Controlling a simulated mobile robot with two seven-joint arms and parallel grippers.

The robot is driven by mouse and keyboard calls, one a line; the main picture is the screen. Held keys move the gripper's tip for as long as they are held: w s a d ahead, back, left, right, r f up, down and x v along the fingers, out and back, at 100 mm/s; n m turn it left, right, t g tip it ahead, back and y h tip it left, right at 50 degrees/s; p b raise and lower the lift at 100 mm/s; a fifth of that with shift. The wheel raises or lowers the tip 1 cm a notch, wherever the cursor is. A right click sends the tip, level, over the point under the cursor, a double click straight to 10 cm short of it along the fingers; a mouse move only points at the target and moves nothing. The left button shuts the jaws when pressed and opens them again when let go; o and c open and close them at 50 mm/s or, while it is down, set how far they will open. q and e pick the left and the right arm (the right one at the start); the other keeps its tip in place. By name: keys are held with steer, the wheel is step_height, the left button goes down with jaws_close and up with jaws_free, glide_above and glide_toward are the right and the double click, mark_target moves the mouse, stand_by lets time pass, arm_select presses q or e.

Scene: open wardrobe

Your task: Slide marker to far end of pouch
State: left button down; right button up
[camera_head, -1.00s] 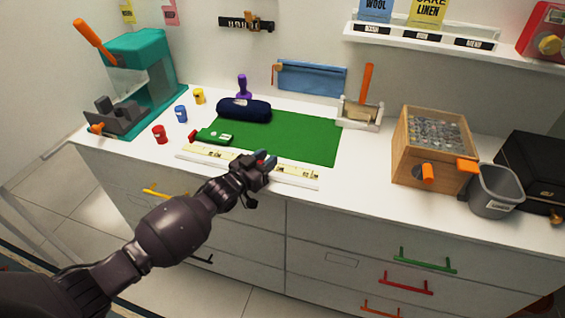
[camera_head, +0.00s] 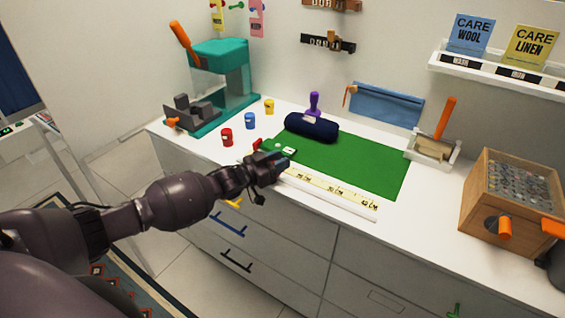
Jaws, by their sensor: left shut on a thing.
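My left gripper (camera_head: 277,166) is shut at the near-left part of a cream measuring strip (camera_head: 335,190) along the counter's front edge. What it holds, apparently the marker, is mostly hidden by its fingers; a small bluish piece shows at the tips. A dark navy rolled pouch (camera_head: 312,128) lies at the back-left of the green mat (camera_head: 365,165), beyond the gripper. A small green item with a white label (camera_head: 289,150) and a red end lies just behind the gripper, partly hidden. I cannot tell whether they touch.
Red (camera_head: 227,137), blue (camera_head: 250,120) and yellow (camera_head: 269,106) small pots stand left of the mat. A teal machine (camera_head: 225,75) stands behind them. A white tray (camera_head: 433,150) and a wooden box (camera_head: 505,200) stand at the right. The mat's right part is clear.

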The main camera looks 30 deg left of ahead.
arm_select(q)
steer(key=c, duration=0.9)
jaws_free()
steer(key=shift+o, duration=0.2)
steer(key=shift+s, duration=0.1)
steer(key=v, duration=1)
steer(key=shift+s+a+p, duration=0.15)
steer(key=shift+s+p, duration=0.15)
steer(key=shift+p, duration=0.15)
